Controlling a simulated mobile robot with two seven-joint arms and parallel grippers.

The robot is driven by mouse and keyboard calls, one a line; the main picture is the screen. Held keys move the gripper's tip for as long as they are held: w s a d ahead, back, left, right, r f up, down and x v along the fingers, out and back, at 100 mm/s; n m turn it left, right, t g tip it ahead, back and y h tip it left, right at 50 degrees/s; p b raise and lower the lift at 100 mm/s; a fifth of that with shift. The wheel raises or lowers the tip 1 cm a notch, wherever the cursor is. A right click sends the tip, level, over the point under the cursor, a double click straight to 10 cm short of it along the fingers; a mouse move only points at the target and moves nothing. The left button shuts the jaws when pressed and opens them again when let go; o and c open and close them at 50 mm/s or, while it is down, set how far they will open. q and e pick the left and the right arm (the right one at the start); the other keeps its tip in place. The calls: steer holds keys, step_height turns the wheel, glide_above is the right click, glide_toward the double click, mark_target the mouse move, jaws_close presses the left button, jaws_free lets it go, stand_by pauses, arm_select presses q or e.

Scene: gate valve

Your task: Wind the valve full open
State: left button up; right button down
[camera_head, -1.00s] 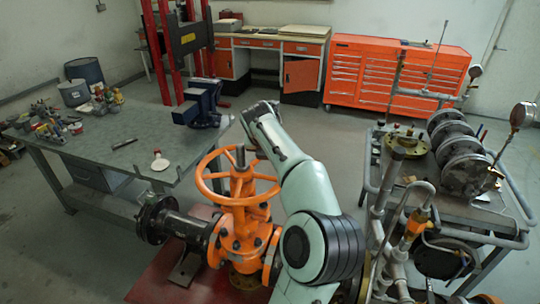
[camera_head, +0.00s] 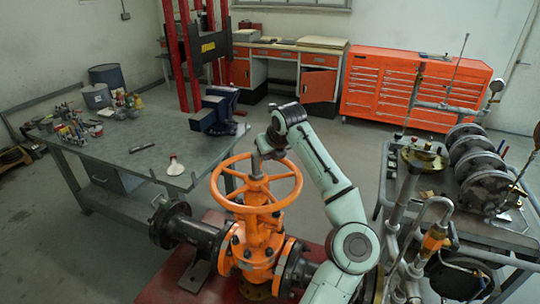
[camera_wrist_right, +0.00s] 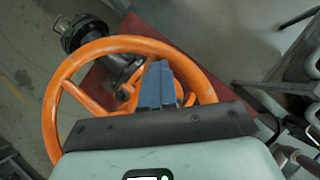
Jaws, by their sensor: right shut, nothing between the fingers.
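The orange handwheel (camera_head: 296,196) sits level on top of the orange gate valve (camera_head: 256,250), with its stem at the hub. In the wrist view the wheel's rim (camera_wrist_right: 50,112) curves around my gripper. My right gripper (camera_head: 266,150) comes down from above at the far side of the wheel, close to the stem. In the wrist view its blue-grey fingers (camera_wrist_right: 156,85) are together with nothing between them, and they overlap the wheel's hub area. I cannot tell whether they touch the wheel. My left gripper is not in view.
A dark pipe flange (camera_head: 170,226) joins the valve's left side, over a red base plate (camera_head: 160,285). A workbench (camera_head: 110,160) with a blue vise (camera_head: 215,110) stands to the left. A cart (camera_head: 500,235) with pipes and discs is close on the right. An orange tool cabinet (camera_head: 410,90) stands behind.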

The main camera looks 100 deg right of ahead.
steer(key=shift+s+d, duration=0.15)
steer(key=shift+s, duration=0.05)
stand_by(0.4)
